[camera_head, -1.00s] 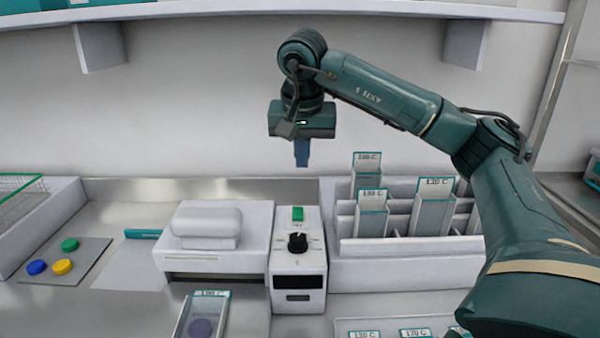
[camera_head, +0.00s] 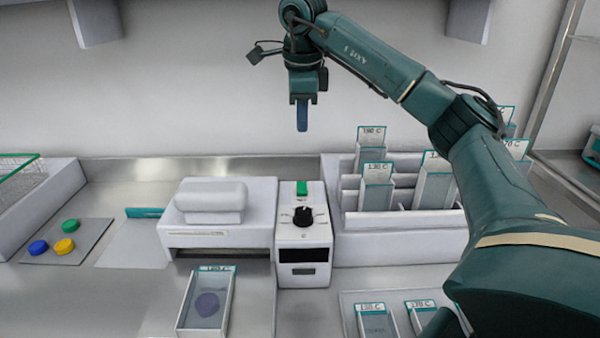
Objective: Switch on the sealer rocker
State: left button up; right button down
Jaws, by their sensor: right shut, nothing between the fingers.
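The sealer is a white unit with a rounded lid (camera_head: 211,196) and a control box (camera_head: 304,253) on its right side. A green rocker (camera_head: 301,188) sits at the top back of the control box, above a black knob (camera_head: 303,216) and a dark display. I cannot tell the rocker's state. My right gripper (camera_head: 302,128) points down, shut and empty, and shows above the rocker in the picture with a clear gap between them. My left gripper is not in view.
A white rack (camera_head: 400,222) with temperature-labelled pouches stands right of the control box. Blue, yellow and green caps lie on a grey mat (camera_head: 85,240) at left. A shelf bracket hangs above.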

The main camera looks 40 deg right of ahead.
dwell(0.3)
jog(key=p, duration=0.1)
send_near(301, 183)
jog(key=f, duration=0.3)
jog(key=w+d+f, duration=0.1)
jog(key=f, duration=0.1)
jog(key=shift+f, duration=0.1)
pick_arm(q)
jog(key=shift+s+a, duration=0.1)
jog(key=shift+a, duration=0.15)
pick_arm(e)
jog(key=shift+w+d+f, duration=0.1)
jog(key=shift+d+f, duration=0.05)
jog(key=shift+f, duration=0.6)
jog(key=shift+f, duration=0.1)
jog(key=shift+w+d+f, duration=0.1)
jog(key=shift+w+f, duration=0.05)
jog(key=shift+f, duration=0.1)
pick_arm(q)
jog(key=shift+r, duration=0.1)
